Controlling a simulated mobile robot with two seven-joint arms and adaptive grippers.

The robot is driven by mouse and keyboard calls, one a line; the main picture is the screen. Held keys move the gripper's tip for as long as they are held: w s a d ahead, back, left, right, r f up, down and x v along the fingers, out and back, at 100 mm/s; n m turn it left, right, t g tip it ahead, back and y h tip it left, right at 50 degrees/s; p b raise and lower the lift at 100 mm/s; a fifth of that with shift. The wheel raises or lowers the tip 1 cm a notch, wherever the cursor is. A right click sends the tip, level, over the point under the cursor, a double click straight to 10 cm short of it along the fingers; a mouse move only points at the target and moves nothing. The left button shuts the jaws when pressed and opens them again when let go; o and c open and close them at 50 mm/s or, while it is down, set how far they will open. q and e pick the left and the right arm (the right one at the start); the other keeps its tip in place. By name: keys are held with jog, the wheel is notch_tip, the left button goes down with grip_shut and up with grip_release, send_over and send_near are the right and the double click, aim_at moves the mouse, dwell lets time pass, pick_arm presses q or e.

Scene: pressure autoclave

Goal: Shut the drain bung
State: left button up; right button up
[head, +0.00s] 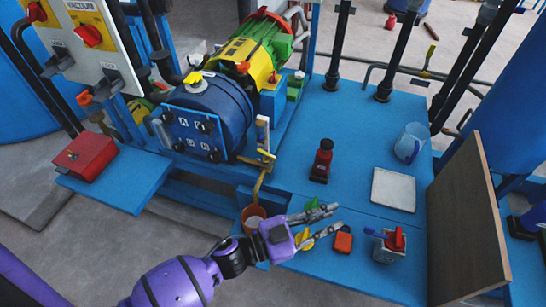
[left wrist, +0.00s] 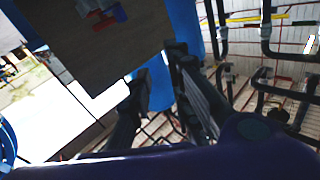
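My left gripper (head: 334,217) reaches in from the lower left over the blue bench (head: 345,120). Its two fingers are apart with nothing between them; they also show apart in the left wrist view (left wrist: 160,70). I cannot tell for sure which part is the drain bung. A brass pipe with a yellow-handled valve (head: 266,156) runs down from beside the blue pump drum (head: 215,105) to above an orange-brown cup (head: 253,214), left of the gripper.
A wooden board (head: 462,215) leans at right.

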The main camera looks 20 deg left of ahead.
pick_arm(q)
jog(key=d+f+m+g+h+b, duration=0.1)
jog(key=d+m+g+h+b, duration=0.2)
jog(key=d+m+g, duration=0.35)
jog(key=r+m+g+y+b, duration=0.1)
jog(key=m+g+y+b, duration=0.3)
jog(key=y+b, duration=1.05)
send_over(267, 155)
jog(key=p, duration=0.3)
jog(key=y, duration=0.1)
jog(key=n+g+y, duration=0.1)
jog(key=y, duration=0.1)
jog(key=shift+s+d, duration=0.1)
jog(key=shift+d, duration=0.2)
jog(key=shift+a+n, duration=0.25)
notch_tip(267, 155, down, 6)
jog(key=shift+f+b, duration=0.1)
jog(key=shift+b, duration=0.55)
jog(key=shift+f, duration=0.55)
pick_arm(e)
notch_tip(267, 155, down, 14)
jog(key=d, duration=0.1)
jog(key=shift+s+r+g, duration=0.2)
jog(key=shift+g, duration=0.1)
